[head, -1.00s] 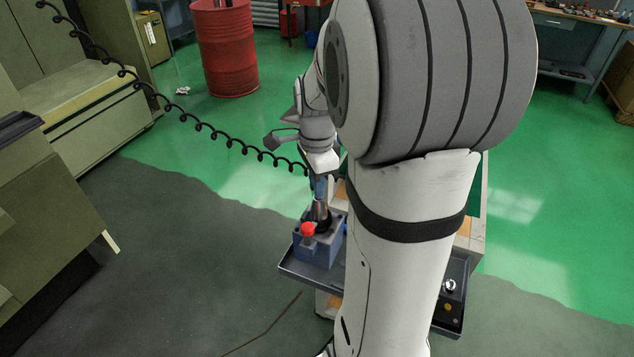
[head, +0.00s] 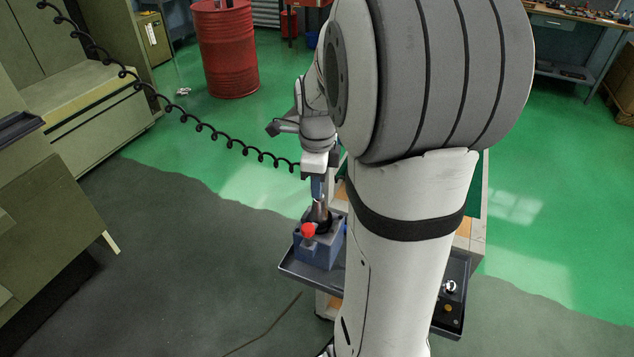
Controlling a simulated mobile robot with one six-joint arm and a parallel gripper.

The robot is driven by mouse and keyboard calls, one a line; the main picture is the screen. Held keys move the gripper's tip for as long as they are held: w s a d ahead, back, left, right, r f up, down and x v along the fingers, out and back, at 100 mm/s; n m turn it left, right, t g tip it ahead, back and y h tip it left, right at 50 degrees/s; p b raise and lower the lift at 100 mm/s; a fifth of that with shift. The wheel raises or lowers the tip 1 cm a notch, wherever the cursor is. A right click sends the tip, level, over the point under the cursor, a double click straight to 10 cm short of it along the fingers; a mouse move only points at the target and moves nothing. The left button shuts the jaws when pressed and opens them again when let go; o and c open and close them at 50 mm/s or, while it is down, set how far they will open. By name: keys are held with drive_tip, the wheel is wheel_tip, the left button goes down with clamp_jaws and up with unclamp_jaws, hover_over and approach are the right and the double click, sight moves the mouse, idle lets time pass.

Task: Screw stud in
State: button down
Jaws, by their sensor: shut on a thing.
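My gripper (head: 317,194) points down over a grey metal tapered tool holder (head: 321,213). The holder stands upright in a dark blue block fixture (head: 321,250) with a red knob (head: 308,230) on its near side. My fingers are shut at the top of the holder. The stud itself cannot be made out; it is small and hidden between the fingertips, so I cannot tell how deep it sits in the holder.
The fixture stands on a dark tray (head: 300,272) at the cart's left side. My arm hides most of the cart. Small parts (head: 449,287) lie at the right. A black coiled cord (head: 215,133) hangs at the left. A red drum (head: 228,50) stands behind.

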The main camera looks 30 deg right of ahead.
drive_tip(key=m, duration=0.5)
drive_tip(key=shift+w+d+m, duration=0.1)
drive_tip(key=shift+m, duration=0.2)
drive_tip(key=c, duration=1.3)
unclamp_jaws()
drive_tip(key=shift+c, duration=0.2)
